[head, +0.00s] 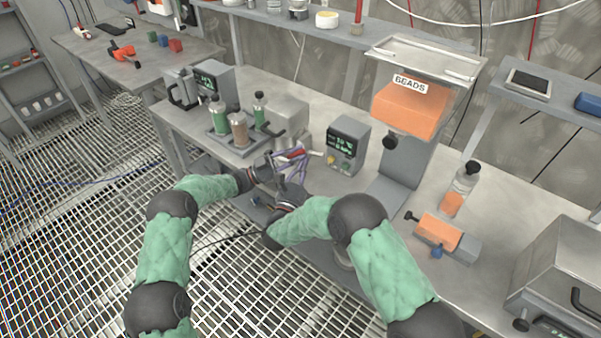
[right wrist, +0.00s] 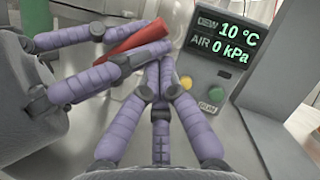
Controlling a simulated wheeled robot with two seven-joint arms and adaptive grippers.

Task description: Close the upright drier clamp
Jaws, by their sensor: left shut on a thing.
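A red bar-shaped handle (right wrist: 132,40) shows tilted between purple fingers in the right wrist view, and as a small red piece (head: 293,153) in the head view. My left gripper (head: 287,157) comes from the left and is shut on this red handle. My right gripper (right wrist: 158,72) is just below, its fingertips drawn together close to the left fingers, with nothing seen between them. A clear rounded surface (right wrist: 182,14) shows behind the red handle. The fingers hide the rest of the clamp, and I cannot tell how far it is closed.
A display box (head: 347,146) reading 10 °C and 0 kPa stands right of the grippers. A rack (head: 236,147) with green and brown cylinders stands to the left. The BEADS hopper (head: 408,108), a bottle (head: 464,184) and an orange-topped device (head: 438,231) are further right on the bench.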

